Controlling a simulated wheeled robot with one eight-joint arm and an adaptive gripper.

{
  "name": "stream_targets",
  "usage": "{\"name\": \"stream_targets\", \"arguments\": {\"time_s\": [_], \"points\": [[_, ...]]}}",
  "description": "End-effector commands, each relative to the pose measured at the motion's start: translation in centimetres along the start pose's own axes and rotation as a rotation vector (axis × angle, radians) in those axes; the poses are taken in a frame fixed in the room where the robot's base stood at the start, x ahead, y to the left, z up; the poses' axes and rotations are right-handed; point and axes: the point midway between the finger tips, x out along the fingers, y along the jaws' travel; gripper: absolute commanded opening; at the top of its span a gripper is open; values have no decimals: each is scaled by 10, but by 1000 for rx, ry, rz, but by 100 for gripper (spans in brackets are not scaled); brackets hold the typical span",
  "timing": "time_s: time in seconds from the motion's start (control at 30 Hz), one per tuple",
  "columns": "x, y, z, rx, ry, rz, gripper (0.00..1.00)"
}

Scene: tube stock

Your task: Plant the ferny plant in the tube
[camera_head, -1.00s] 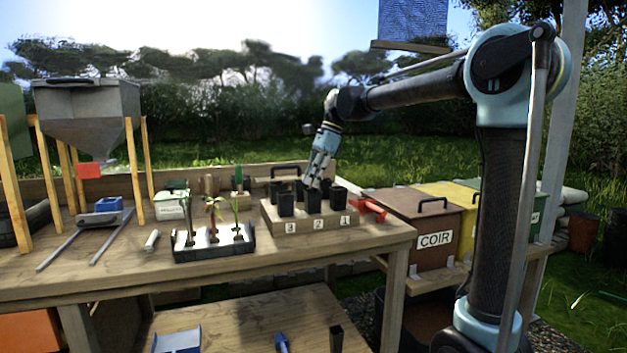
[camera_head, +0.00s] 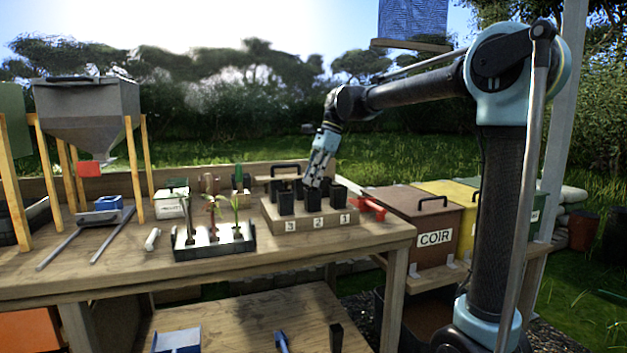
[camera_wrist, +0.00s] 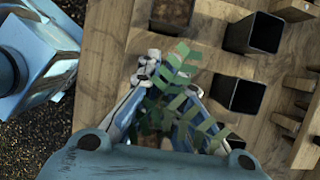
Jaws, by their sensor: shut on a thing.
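My gripper (camera_wrist: 168,82) is shut on the ferny plant (camera_wrist: 182,105), whose green divided leaves spread across the fingers in the wrist view. Its lower end is hidden by the leaves and fingers. Black square tubes stand in the rack, including a front tube (camera_head: 286,203) above the 3. In the wrist view one tube (camera_wrist: 172,12) shows brown fill; two others (camera_wrist: 254,34) (camera_wrist: 240,95) look dark inside.
A black tray (camera_head: 215,248) with seedlings stands left of the rack. A red tool (camera_head: 368,206) lies at its right, near the bench edge. A white cylinder (camera_head: 152,239) and a hopper (camera_head: 85,105) are farther left. The COIR bin (camera_head: 420,215) stands beyond the bench's right end.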

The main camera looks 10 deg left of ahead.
Motion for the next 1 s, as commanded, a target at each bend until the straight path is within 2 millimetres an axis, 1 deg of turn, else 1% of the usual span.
{"name": "stream_targets", "arguments": {"time_s": [0.33, 0.9, 0.97, 1.0], "points": [[4, 0, -2, 0, 0, 0, 0], [4, 0, -1, 0, 0, 0, 0], [4, 0, -1, 0, 0, 0, 15], [4, 0, -1, 0, 0, 0, 24]]}}
